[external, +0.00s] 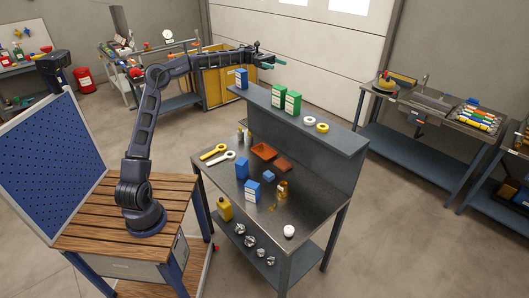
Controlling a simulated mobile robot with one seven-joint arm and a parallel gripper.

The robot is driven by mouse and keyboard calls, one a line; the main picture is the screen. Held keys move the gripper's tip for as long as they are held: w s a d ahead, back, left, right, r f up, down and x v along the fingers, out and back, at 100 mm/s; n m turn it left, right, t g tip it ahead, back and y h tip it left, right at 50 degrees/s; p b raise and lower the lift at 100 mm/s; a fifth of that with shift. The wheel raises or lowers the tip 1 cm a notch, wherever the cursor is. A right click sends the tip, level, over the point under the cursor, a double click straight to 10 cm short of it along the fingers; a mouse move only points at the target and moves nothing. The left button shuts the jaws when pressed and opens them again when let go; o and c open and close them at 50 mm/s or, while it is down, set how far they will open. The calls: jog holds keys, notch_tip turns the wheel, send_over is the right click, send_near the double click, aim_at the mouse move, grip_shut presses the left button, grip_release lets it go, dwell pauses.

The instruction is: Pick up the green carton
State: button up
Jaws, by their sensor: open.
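Two green cartons stand upright side by side on the raised shelf of the grey workbench, the left green carton (279,103) and the right green carton (293,104). I cannot tell them apart by label at this size. My arm reaches over to the shelf's left end, and my gripper (277,62) is open, with green-tinted fingertips. In the picture it shows above and slightly left of the green cartons, apart from them. Nothing shows between its fingers.
A blue carton (241,78) stands on the shelf left of the green ones, below my wrist. A white roll (309,121) and a yellow roll (322,128) lie to their right. Blue cartons, spanners, a red tray (264,151) and a bottle occupy the lower worktop. The shelf's right end is bare.

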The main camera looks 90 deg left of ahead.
send_near(284, 90)
jog(key=x, duration=0.3)
jog(key=shift+w+f, duration=0.2)
jog(key=x, duration=0.5)
jog(key=shift+r, duration=0.1)
jog(key=c, duration=1.1)
